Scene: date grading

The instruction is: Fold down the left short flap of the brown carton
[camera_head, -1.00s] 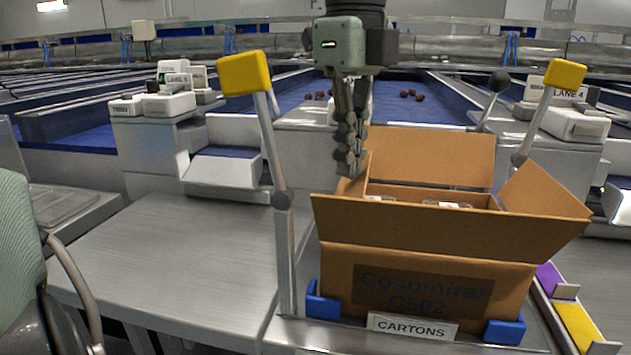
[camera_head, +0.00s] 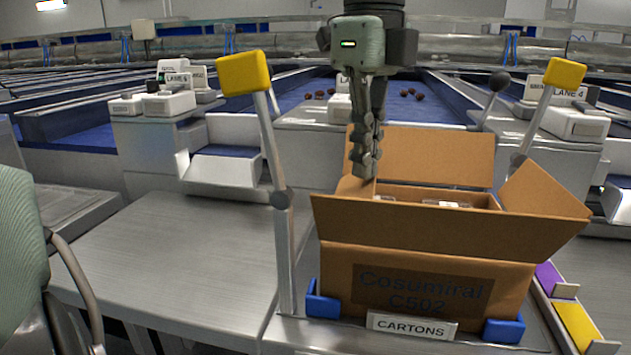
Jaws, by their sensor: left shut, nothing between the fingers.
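The brown carton (camera_head: 345,270) stands upright between blue corner stops, with printing on its front. Its front long flap (camera_head: 440,228), back long flap (camera_head: 440,155) and right short flap (camera_head: 543,190) stick outward. The left short flap (camera_head: 354,186) shows only in part, behind and beside my fingers; its exact angle is hard to tell. My left gripper (camera_head: 362,172) comes from above, fingers shut and empty, pointing down at the carton's left end. Its tips are at or close to that flap; I cannot tell whether they touch. My right gripper is not in view.
Two posts with yellow pads (camera_head: 243,72) flank the carton. A sign reading CARTONS (camera_head: 412,327) is in front. Clear packs (camera_head: 447,204) show inside the carton. The steel table (camera_head: 170,250) to the left is bare.

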